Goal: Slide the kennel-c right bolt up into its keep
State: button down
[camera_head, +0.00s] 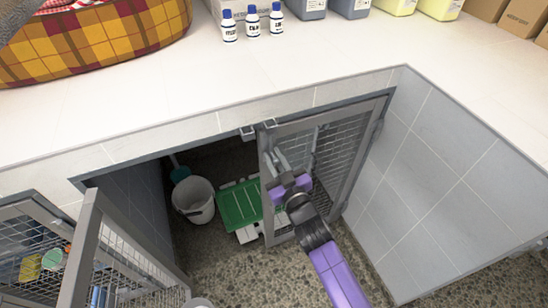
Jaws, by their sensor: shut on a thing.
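The right door (347,165) is a grey frame with wire mesh, on the right side of the opening under the counter, and looks closed or nearly closed. The kennel-c right bolt (281,160) is a grey bar by that door's free, left edge. My purple and black gripper (284,187) is at the bolt, shut on it; the fingers partly hide it. Small grey brackets, seemingly the keeps (258,128), are on the top frame above. Whether the bolt's tip is in a keep is too small to tell.
The left door (118,262) stands swung open at lower left. A white bucket (194,203) and a green tray (239,206) are inside on the speckled floor. Bottles (252,22) and a plaid bed (95,42) are on the white counter. A tiled wall (440,170) bounds the right.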

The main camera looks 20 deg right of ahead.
aim_at(271, 145)
jog(key=shift+r+p, duration=1.7)
jog(key=shift+r, duration=0.2)
jog(key=shift+w, duration=0.1)
jog(key=c, duration=1.5)
grip_release()
jog(key=shift+r, duration=0.1)
jog(key=shift+o, duration=0.9)
jog(key=shift+f, duration=0.2)
jog(key=s, duration=0.8)
